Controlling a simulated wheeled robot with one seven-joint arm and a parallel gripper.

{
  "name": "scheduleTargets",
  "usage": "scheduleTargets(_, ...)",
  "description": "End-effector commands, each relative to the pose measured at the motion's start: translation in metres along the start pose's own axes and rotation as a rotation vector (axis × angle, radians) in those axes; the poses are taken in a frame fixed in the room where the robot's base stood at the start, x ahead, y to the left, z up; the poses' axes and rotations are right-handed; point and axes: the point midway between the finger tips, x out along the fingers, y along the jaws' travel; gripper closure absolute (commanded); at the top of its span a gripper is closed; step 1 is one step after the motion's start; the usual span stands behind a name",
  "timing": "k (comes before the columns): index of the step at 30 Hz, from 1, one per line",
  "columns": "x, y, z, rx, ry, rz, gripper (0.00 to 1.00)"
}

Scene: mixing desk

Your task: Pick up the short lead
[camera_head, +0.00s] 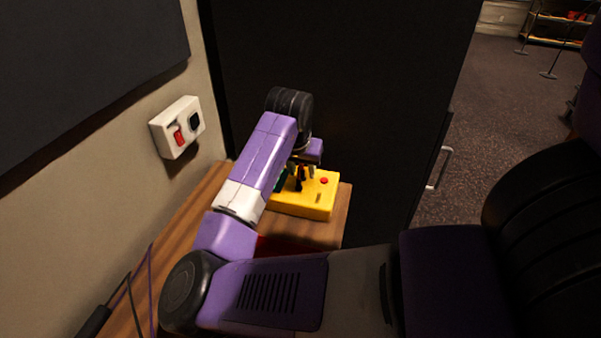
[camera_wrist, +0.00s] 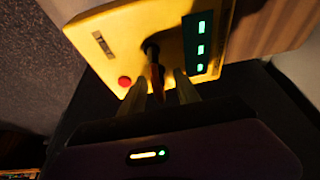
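A yellow box (camera_head: 312,206) with a red button stands at the far end of the wooden desk; it also fills the upper part of the wrist view (camera_wrist: 118,22). A short dark and red piece (camera_wrist: 156,74), which looks like the lead, stands at a black socket or plug on the box's face. My gripper (camera_wrist: 160,76) points at the box with its two pale fingers on either side of this piece. The fingers are apart, and a gap shows between the piece and the right finger. In the head view my arm partly covers the box and the gripper.
The box has a dark panel (camera_wrist: 198,45) with green lights. A white wall box (camera_head: 177,127) with a red switch is on the wall at left. Thin cables (camera_head: 140,290) lie at the desk's near left. A tall black panel (camera_head: 350,80) rises behind the desk.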

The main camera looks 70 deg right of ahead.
Motion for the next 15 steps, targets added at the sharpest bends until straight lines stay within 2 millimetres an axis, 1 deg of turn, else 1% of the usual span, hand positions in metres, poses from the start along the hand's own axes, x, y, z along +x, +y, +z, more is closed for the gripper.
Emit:
scheduleTargets(1, -0.0001, 0.0000, 0.0000, 0.000, 0.000, 0.000, 0.62)
scheduleTargets(5, -0.0003, -0.0001, 0.0000, 0.000, 0.000, 0.000, 0.87)
scheduleTargets(6, -0.0003, -0.0001, 0.0000, 0.000, 0.000, 0.000, 0.95)
scheduleTargets(7, -0.0003, -0.0001, 0.0000, 0.000, 0.000, 0.000, 1.00)
scheduleTargets(15, -0.0005, -0.0001, -0.0001, 0.000, 0.000, 0.000, 1.00)
